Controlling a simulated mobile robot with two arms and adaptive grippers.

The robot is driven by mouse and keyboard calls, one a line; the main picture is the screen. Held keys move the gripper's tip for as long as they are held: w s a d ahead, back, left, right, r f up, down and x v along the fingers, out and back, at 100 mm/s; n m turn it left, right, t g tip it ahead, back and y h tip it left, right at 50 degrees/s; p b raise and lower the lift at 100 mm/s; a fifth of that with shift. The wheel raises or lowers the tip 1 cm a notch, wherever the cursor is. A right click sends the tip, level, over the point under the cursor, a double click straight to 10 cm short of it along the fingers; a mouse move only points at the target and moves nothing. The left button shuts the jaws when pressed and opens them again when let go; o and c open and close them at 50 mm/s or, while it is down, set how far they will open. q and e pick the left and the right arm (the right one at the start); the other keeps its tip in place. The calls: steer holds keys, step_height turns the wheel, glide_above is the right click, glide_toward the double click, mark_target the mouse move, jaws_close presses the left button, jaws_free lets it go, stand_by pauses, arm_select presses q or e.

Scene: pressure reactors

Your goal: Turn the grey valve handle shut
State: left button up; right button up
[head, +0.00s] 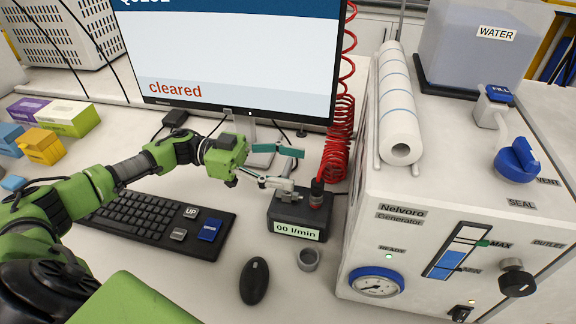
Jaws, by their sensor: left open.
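A dark box with a lit display reading "00 l/min" (297,232) stands on the bench, right of the keyboard. A light grey piece that looks like the valve handle (286,193) shows at the box's top left; my gripper's lower finger partly overlaps it, so its exact angle is hard to tell. My left gripper (283,169) is open, reaching in from the left just above the box, with teal finger pads. Whether a finger touches the handle I cannot tell. My right gripper is not in view.
A monitor (240,50) reading "cleared" stands behind. The white Nelvoro generator (420,220) is close on the right.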

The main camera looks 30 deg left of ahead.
arm_select(q)
steer(key=v, duration=1.1)
steer(key=shift+a, duration=0.4)
steer(key=shift+f, duration=0.1)
